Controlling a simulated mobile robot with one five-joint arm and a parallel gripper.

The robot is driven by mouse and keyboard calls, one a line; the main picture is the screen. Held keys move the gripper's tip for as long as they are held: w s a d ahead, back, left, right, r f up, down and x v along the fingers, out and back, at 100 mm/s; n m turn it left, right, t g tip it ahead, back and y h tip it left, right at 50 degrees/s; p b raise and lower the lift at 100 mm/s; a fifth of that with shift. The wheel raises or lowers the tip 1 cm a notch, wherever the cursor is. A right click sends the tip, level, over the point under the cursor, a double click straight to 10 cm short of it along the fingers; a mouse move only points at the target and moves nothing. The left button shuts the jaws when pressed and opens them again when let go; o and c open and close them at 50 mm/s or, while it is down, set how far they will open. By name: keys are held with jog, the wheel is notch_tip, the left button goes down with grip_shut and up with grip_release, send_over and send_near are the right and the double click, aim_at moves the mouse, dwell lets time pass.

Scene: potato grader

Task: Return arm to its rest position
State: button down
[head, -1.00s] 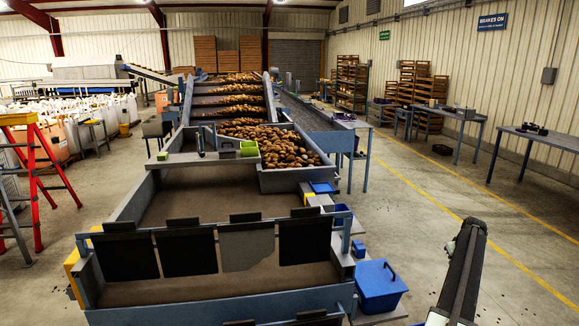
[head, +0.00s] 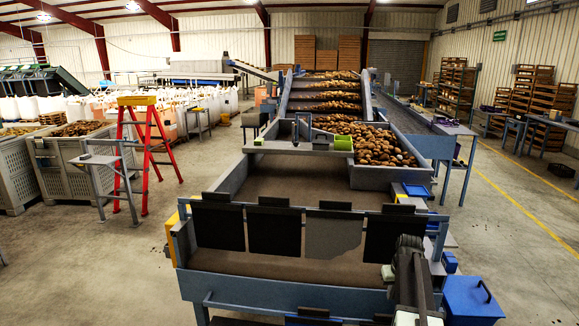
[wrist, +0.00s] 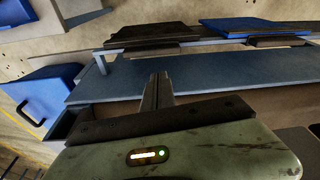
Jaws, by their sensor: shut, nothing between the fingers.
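My gripper (wrist: 157,90) shows in the wrist view with its two dark fingers together and nothing between them. It points toward the blue-grey front rail of the grader (wrist: 200,75), and I cannot tell how far off that is. In the head view my dark arm rises at the lower right, in front of the grader's front corner; the gripper itself cannot be made out clearly there.
The potato grader (head: 290,300) fills the middle, with potatoes (head: 375,145) on its far part. A blue lidded bin (head: 470,300) stands at its right front corner. A red stepladder (head: 145,150) and grey crates (head: 65,170) stand left. Open floor lies left and right.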

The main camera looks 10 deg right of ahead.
jog(key=s+a+f+n+b, duration=0.1)
jog(key=s+a, duration=0.2)
jog(key=a, duration=0.9)
jog(key=s+a+f+g+b, duration=0.1)
jog(key=s+a, duration=0.3)
jog(key=a, duration=0.9)
jog(key=s+a+f+n+g+b, duration=0.1)
jog(key=s+a+f, duration=0.2)
jog(key=a, duration=0.9)
jog(key=shift+s+a+n+b, duration=0.3)
jog(key=shift+s+b, duration=0.1)
